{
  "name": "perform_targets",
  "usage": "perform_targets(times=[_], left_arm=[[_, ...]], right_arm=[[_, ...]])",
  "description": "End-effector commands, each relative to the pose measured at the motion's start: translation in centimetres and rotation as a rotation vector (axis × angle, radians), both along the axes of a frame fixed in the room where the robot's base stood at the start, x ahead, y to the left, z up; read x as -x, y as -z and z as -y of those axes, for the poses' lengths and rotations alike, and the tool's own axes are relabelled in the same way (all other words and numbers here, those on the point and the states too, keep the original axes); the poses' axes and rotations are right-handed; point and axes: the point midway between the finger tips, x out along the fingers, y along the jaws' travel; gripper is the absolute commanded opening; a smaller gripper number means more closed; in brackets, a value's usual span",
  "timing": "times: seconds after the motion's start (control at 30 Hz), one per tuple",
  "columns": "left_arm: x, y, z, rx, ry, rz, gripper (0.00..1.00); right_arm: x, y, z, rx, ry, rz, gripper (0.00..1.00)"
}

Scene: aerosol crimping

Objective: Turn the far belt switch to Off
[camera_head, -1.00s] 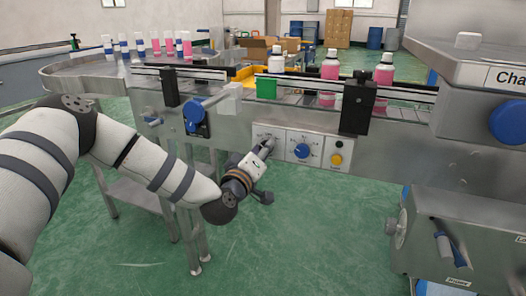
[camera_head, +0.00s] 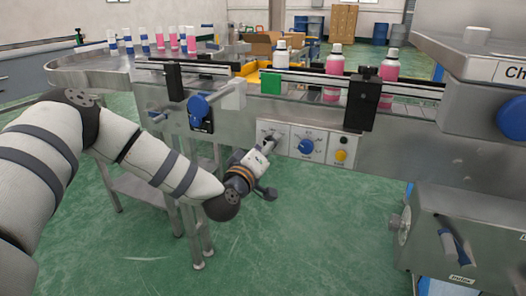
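A row of control plates is on the front of the conveyor. The left plate (camera_head: 265,127) is partly covered by my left gripper (camera_head: 271,143), so its switch is mostly hidden. The middle plate has a blue rotary knob (camera_head: 306,146). My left gripper reaches up from below left, with its tip at or very near the left plate. I cannot tell whether its fingers are open, shut or touching a switch. My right gripper is not in view.
Right of the knob is a plate with a yellow button (camera_head: 341,155). A blue lever handle (camera_head: 198,107) sits up left on the conveyor front. Bottles with pink liquid (camera_head: 334,67) stand on the belt. A steel machine (camera_head: 470,235) stands at the right.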

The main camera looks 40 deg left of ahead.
Motion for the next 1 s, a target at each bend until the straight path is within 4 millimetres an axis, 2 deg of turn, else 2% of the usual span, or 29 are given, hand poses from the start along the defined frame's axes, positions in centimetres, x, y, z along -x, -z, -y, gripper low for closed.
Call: perform_targets(times=[0.3, 0.43, 0.6, 1.0], left_arm=[[7.7, 0.0, 1.9, 0.004, 0.001, -0.003, 0.49], [10.1, 0.0, 2.4, 0.003, 0.002, -0.002, 0.49], [11.2, 0.0, 2.7, 0.001, -0.001, -0.001, 0.49], [11.2, 0.2, 2.9, 0.0, 0.006, -0.008, 0.49]], right_arm=[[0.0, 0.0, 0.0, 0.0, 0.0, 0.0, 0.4], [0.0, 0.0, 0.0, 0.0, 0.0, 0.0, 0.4], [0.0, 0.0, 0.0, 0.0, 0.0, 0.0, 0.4], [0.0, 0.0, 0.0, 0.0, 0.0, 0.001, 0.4]])
